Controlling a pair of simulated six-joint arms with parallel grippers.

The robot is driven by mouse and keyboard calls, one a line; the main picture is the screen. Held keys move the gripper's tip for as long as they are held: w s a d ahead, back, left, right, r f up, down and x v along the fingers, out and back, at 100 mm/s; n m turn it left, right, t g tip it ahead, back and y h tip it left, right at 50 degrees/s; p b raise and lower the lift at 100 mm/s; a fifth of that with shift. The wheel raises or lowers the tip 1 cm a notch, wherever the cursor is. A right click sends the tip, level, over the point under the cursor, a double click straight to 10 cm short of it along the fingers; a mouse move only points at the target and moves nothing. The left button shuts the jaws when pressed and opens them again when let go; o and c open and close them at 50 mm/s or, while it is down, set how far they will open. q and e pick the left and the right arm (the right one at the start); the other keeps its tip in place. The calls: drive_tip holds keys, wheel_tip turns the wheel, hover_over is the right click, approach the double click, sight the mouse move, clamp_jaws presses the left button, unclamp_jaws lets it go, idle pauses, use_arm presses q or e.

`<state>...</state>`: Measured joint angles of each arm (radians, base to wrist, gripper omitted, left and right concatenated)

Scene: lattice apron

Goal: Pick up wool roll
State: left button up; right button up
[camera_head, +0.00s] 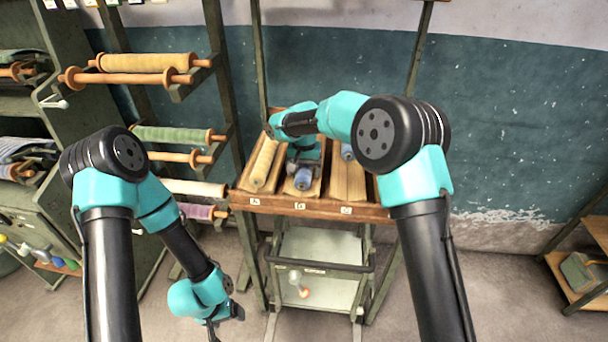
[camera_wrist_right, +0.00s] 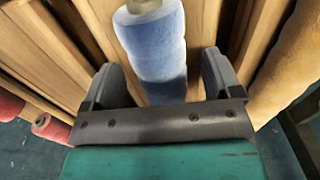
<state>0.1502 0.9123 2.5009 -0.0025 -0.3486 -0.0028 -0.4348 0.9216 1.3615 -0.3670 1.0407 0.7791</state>
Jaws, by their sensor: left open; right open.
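A blue wool roll (camera_head: 304,179) lies in the middle slot of the wooden tray rack (camera_head: 316,207). In the right wrist view the blue roll (camera_wrist_right: 152,52) lies lengthwise between my right gripper's fingers (camera_wrist_right: 160,85), which are open with a gap on either side. In the head view my right gripper (camera_head: 303,166) is over the roll, and my arm hides part of both. My left gripper (camera_head: 213,325) hangs low at the left, away from the rack; its fingers are barely visible.
A yellow roll (camera_head: 265,162) lies in the rack's left slot. Another blue roll (camera_head: 347,152) shows at the back right. Shelves with yellow rolls (camera_head: 148,62) and green rolls (camera_head: 172,134) stand at left. A grey-green cart (camera_head: 320,250) is below the rack.

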sight(304, 168)
drive_tip(key=shift+c, duration=0.2)
drive_tip(key=c, duration=1)
drive_tip(key=shift+r, duration=0.2)
drive_tip(key=shift+c, duration=0.2)
drive_tip(key=shift+r, duration=1.4)
drive_tip(key=shift+s+r, duration=0.2)
drive_tip(key=shift+r, duration=0.05)
drive_tip(key=s+r, duration=0.1)
drive_tip(key=s, duration=1.4)
drive_tip(key=shift+s+r, duration=0.15)
drive_tip(key=shift+s, duration=0.2)
